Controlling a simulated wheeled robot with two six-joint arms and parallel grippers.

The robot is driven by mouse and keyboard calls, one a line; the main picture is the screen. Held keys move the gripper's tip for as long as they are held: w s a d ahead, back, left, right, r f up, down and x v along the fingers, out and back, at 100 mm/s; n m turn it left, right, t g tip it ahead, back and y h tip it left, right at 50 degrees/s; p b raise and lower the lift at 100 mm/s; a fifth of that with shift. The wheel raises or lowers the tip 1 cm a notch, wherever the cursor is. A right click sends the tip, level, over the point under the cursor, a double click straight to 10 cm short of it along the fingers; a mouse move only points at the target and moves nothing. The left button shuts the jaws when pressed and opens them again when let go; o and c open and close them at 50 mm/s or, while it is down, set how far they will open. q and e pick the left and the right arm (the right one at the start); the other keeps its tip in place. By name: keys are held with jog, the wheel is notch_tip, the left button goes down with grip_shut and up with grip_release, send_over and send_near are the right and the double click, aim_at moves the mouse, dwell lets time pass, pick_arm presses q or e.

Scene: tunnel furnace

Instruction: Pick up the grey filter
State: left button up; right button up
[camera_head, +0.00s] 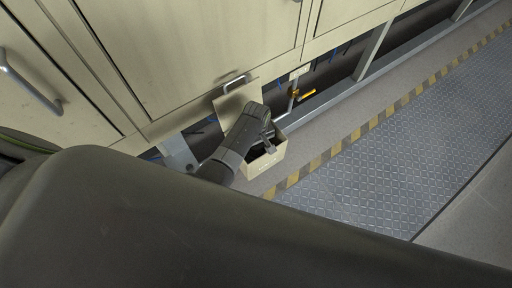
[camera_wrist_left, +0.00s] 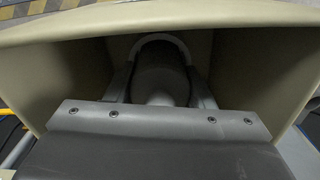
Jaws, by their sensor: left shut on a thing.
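The grey filter (camera_wrist_left: 160,80) shows in the left wrist view as a rounded grey body between the two fingers, inside a beige box. My left gripper (camera_wrist_left: 160,92) is shut on it, with one finger on each side. In the head view my left gripper (camera_head: 268,136) reaches down into the small open beige box (camera_head: 266,163) low at the cabinet's front. The filter cannot be made out there, as the wrist and box walls hide it. My right gripper is not in view.
Beige cabinet doors (camera_head: 190,45) with metal handles stand behind the box. A yellow-handled valve (camera_head: 305,95) and pipe are to its right. A yellow-black striped edge (camera_head: 330,153) borders the metal floor plate (camera_head: 400,150). My dark arm fills the foreground.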

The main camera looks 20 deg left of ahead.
pick_arm(q)
jog(key=shift+c, duration=1)
jog(key=shift+r, duration=0.1)
notch_tip(320, 180, up, 9)
jog(key=shift+f+p, duration=0.1)
jog(key=shift+p, duration=1.15)
jog(key=shift+r, duration=0.55)
notch_tip(320, 180, up, 17)
jog(key=p, duration=2)
